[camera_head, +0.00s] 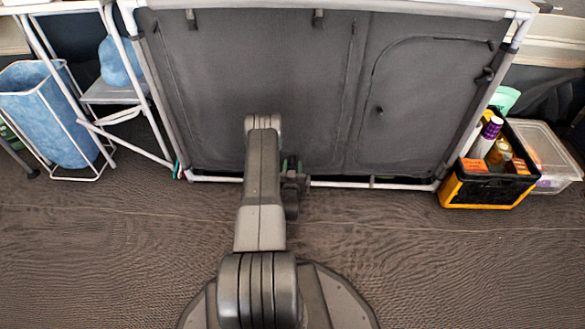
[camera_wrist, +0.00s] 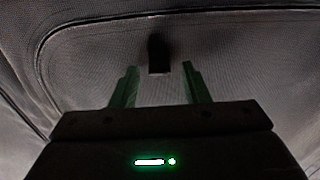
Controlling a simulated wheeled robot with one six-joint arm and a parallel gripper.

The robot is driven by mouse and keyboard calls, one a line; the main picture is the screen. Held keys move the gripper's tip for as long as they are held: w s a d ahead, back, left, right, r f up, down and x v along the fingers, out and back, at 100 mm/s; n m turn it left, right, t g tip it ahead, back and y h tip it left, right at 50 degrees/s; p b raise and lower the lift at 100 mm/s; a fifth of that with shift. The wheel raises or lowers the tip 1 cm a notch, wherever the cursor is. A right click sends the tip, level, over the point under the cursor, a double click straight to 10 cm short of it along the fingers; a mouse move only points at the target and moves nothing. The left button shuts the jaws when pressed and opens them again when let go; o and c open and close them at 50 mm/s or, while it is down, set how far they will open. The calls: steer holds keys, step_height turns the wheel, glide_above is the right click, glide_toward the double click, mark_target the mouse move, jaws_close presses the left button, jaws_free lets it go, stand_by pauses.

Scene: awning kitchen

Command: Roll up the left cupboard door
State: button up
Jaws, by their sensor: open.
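The left cupboard door (camera_head: 225,75) is a grey fabric panel in the white-framed cupboard. It hangs down flat and closed, with zip seams along its sides. My gripper (camera_head: 292,163) is low in front of this door, partly hidden by my arm in the head view. In the wrist view my gripper (camera_wrist: 160,80) is open, its two green fingers apart and empty. A dark tab (camera_wrist: 159,53) on the grey fabric shows just beyond and between the fingertips. A curved seam runs around that fabric. I cannot tell whether the fingers touch the fabric.
The right cupboard door (camera_head: 425,95) is also closed. A black and yellow crate (camera_head: 480,192) with bottles and a clear box (camera_head: 548,150) stand to the right. A white rack (camera_head: 115,93) and a blue bin (camera_head: 45,115) stand left. The front floor is clear.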

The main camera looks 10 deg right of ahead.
mark_target(293, 16)
steer(key=shift+w+d, duration=0.1)
steer(key=shift+w, duration=0.2)
jaws_close()
steer(key=shift+r, duration=0.15)
step_height(293, 16, up, 57)
steer(key=p, duration=1.5)
steer(key=shift+r+p, duration=0.1)
steer(key=shift+p, duration=0.25)
steer(key=shift+r, duration=0.1)
jaws_free()
